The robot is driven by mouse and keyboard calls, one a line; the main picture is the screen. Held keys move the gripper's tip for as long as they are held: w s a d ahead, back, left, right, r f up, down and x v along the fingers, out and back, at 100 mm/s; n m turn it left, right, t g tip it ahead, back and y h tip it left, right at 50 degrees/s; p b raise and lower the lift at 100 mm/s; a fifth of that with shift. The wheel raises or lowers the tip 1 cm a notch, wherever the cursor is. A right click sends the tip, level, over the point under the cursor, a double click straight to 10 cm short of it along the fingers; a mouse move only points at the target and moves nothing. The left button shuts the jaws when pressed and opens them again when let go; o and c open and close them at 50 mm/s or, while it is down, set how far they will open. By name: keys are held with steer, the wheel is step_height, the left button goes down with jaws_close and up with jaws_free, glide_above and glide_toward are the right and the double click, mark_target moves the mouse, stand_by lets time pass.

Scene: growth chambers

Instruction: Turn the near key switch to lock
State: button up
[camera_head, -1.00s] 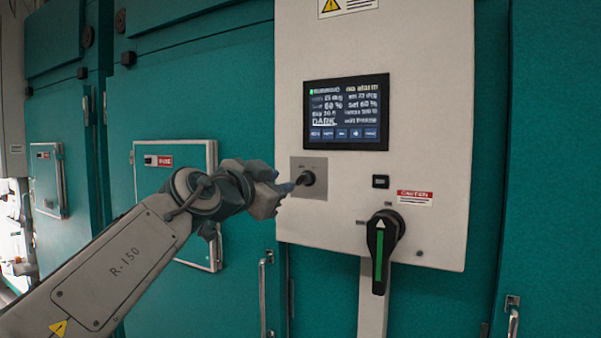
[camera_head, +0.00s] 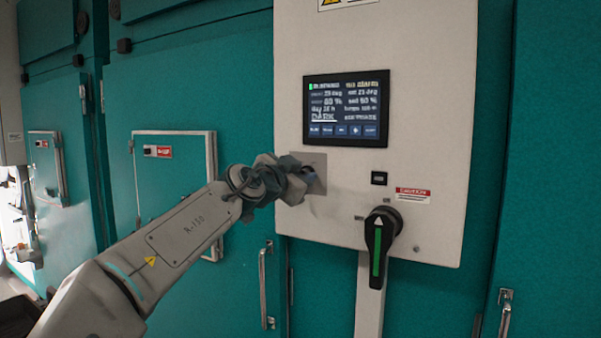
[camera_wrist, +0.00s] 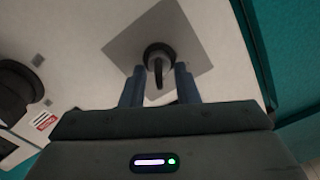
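The key switch (camera_wrist: 158,58) is a dark round knob with a key on a grey square plate (camera_wrist: 118,48), seen in the wrist view. In the head view its plate (camera_head: 318,160) shows on the white panel below the screen, and my gripper hides most of the switch. My gripper (camera_wrist: 158,80) is open, with one blue-grey finger on each side of the key and a gap showing on both sides. In the head view my gripper (camera_head: 311,177) is right up at the plate. Whether the fingertips touch the knob I cannot tell.
A lit screen (camera_head: 346,109) is above the switch. A large black rotary handle (camera_head: 382,240) with a green stripe sticks out at lower right, below a small black button (camera_head: 379,178) and a caution label (camera_head: 413,195). Teal doors with metal handles (camera_head: 264,285) flank the panel.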

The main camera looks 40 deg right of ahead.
jaws_close()
steer(key=shift+n+b, duration=0.3)
steer(key=shift+b, duration=0.1)
steer(key=shift+w+f+n+b, duration=0.1)
steer(key=shift+n+b, duration=0.7)
steer(key=shift+n, duration=0.1)
steer(key=n+b, duration=0.1)
steer(key=n, duration=0.1)
steer(key=shift+w+a+n, duration=0.1)
steer(key=shift+n, duration=0.3)
steer(key=n, duration=0.3)
steer(key=shift+w+r, duration=0.1)
steer(key=shift+r, duration=0.1)
steer(key=shift+w+a+n+b, duration=0.1)
steer(key=shift+n+b, duration=0.2)
steer(key=shift+n, duration=1.5)
